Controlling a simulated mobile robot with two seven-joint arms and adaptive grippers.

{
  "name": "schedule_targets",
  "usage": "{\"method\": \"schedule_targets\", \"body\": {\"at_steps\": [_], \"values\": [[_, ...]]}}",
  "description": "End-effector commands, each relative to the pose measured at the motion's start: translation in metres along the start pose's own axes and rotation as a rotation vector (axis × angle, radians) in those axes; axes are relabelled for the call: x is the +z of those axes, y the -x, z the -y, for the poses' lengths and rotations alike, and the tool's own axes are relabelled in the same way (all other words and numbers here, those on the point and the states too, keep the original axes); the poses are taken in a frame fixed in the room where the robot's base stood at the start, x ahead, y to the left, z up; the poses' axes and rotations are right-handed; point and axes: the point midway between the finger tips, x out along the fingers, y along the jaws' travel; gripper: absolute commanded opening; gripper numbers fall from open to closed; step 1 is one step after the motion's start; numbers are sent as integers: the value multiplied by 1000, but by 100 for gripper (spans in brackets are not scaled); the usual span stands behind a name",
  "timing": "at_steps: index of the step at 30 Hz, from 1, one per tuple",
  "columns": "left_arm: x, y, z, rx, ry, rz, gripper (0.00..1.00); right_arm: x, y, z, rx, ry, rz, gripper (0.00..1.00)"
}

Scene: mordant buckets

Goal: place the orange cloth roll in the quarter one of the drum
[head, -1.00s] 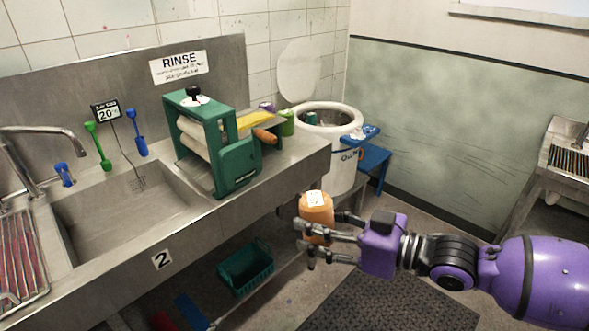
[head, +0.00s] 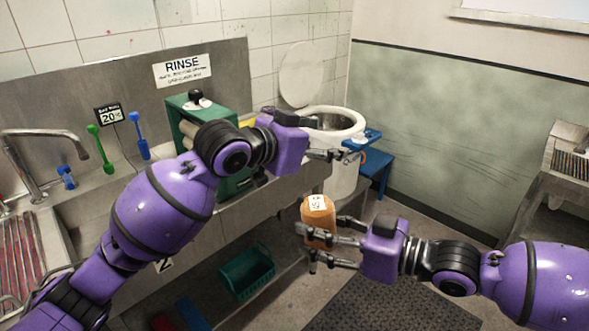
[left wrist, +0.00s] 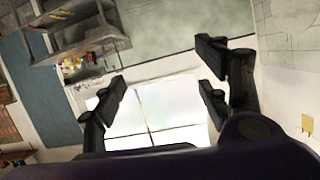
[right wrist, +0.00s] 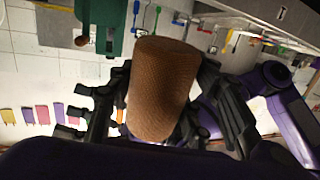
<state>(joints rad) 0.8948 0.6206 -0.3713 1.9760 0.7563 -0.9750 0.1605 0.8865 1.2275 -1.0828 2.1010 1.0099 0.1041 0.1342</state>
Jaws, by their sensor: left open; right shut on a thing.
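The orange cloth roll (head: 320,212) is upright with a white label on top, held in my right gripper (head: 328,240). In the right wrist view the roll (right wrist: 160,88) fills the space between the fingers. The white drum (head: 343,178) stands beyond the end of the counter, its round mouth open. My left gripper (head: 328,140) is open and empty, and overlaps the drum's front in the head view. Most of the drum's inside and its quarters are hidden. In the left wrist view the left fingers (left wrist: 162,88) are spread apart.
A green wringer (head: 232,185) on the steel counter is largely behind my left arm. A round white lid (head: 298,72) leans against the wall by the drum. A blue stool (head: 376,160) stands right of the drum. A green basket (head: 246,272) sits below the counter.

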Motion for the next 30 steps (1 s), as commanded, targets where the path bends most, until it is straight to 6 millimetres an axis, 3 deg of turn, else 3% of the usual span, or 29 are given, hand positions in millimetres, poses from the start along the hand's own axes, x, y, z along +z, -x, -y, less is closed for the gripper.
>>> {"method": "schedule_targets", "body": {"at_steps": [1, 3, 6, 9, 11, 15, 21, 25, 30], "values": [[-24, 7, -5, 21, -21, 23, 68, -1, 0, 0, 0, 1, -1, 17], [-45, 17, -15, 55, -32, 76, 68, -1, 0, 0, 0, 1, -1, 17], [-66, 36, -29, 96, -45, 172, 68, -1, 0, 0, 0, 1, -1, 17], [-73, 61, -42, 131, -50, 299, 68, -1, 0, 0, 0, 1, -1, 17], [-67, 78, -50, 150, -43, 398, 68, -1, 0, 0, 0, 1, -1, 17], [-28, 111, -62, 196, 4, 620, 68, 0, 0, 0, 0, 0, -1, 17], [7, 142, -72, 233, 46, 817, 68, 0, 0, 0, 0, 0, -1, 17], [16, 145, -71, 220, 59, 857, 68, 0, 0, 0, 0, 0, -1, 17], [32, 131, -76, 218, 65, 856, 68, 0, 0, 0, 0, 0, -1, 17]]}}
